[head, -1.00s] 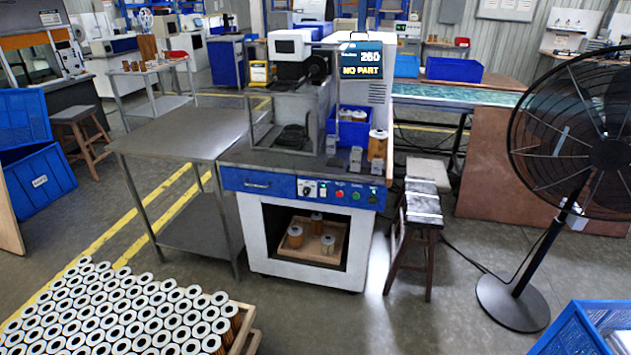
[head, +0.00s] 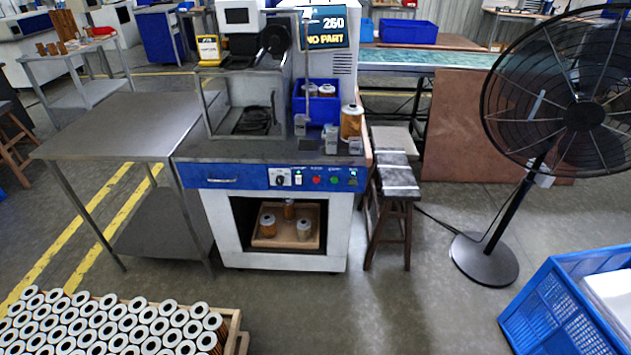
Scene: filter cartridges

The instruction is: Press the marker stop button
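The marking machine (head: 262,257) stands ahead of me, a white cabinet with a blue front panel (head: 228,175). On the panel's right half sit a dark rotary knob (head: 281,180), a small white switch (head: 298,178), a red button (head: 316,180), a green button (head: 334,180) and another control at the right end. The labels above them are too small to read. The screen (head: 327,34) above reads "260" and "NO PART". My gripper does not show in the head view.
A steel table (head: 115,124) adjoins the machine on the left. A wooden stool (head: 393,190) stands close on its right, then a large fan (head: 572,115). A pallet of filter cartridges (head: 232,327) is at front left, a blue crate (head: 548,310) at front right. Floor between is clear.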

